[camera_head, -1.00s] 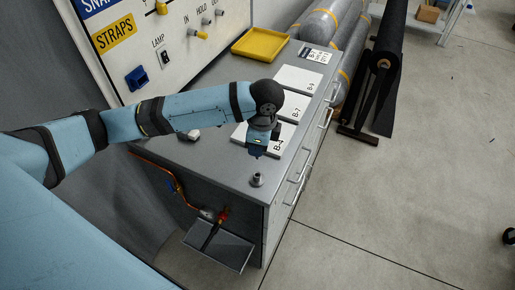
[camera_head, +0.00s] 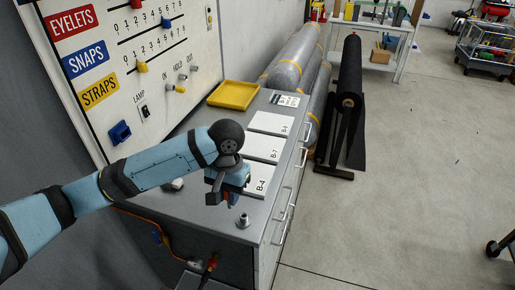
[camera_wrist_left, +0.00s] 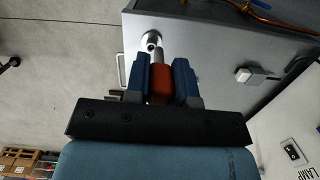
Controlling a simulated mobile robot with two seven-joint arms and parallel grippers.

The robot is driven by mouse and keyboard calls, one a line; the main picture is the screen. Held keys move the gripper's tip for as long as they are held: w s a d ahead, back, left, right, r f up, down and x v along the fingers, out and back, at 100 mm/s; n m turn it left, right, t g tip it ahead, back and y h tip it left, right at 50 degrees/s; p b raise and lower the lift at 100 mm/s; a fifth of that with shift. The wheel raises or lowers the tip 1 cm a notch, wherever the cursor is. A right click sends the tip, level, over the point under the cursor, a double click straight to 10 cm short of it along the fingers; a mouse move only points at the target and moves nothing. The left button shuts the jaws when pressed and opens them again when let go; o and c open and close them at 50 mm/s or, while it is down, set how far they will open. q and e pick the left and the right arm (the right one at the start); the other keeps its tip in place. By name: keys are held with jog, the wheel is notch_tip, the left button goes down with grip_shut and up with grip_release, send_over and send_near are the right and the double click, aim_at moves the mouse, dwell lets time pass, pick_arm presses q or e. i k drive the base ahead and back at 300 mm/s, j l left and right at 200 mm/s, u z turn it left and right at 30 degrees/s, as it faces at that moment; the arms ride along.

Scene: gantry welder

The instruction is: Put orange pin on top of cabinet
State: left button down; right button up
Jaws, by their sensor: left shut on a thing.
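The orange pin (camera_wrist_left: 161,84) is between the two blue fingers of my left gripper (camera_wrist_left: 161,82) in the left wrist view, with its metal shaft pointing out beyond them. In the head view my left gripper (camera_head: 228,192) hangs above the near end of the grey cabinet (camera_head: 205,220) and is shut on the pin, which is mostly hidden there. A small metal socket (camera_head: 243,221) stands on the cabinet top just in front of the gripper. The shaft's tip appears close to the socket (camera_wrist_left: 151,40) in the wrist view; I cannot tell if they touch. My right gripper is not in view.
White cards (camera_head: 262,147) and a yellow tray (camera_head: 233,95) lie on the cabinet top. A control panel (camera_head: 130,60) stands behind at the left. Wrapped rolls (camera_head: 296,62) and a black roll (camera_head: 348,100) stand beyond. The floor at right is mostly clear.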

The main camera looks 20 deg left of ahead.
aim_at(204, 204)
jog(key=k+u, duration=0.3)
jog(key=k+j+u, duration=0.1)
jog(key=u, duration=0.2)
jog(key=i+l+u, duration=0.1)
jog(key=u, duration=0.35)
jog(key=l+u, duration=0.25)
jog(key=u, duration=0.2)
jog(key=i+l, duration=0.15)
jog(key=l, duration=0.25)
jog(key=i+l, duration=0.15)
jog(key=l, duration=0.25)
jog(key=i+l, duration=0.15)
jog(key=l, duration=0.25)
jog(key=i+l, duration=0.15)
jog(key=l, duration=0.25)
jog(key=i+l, duration=0.15)
jog(key=l, duration=0.2)
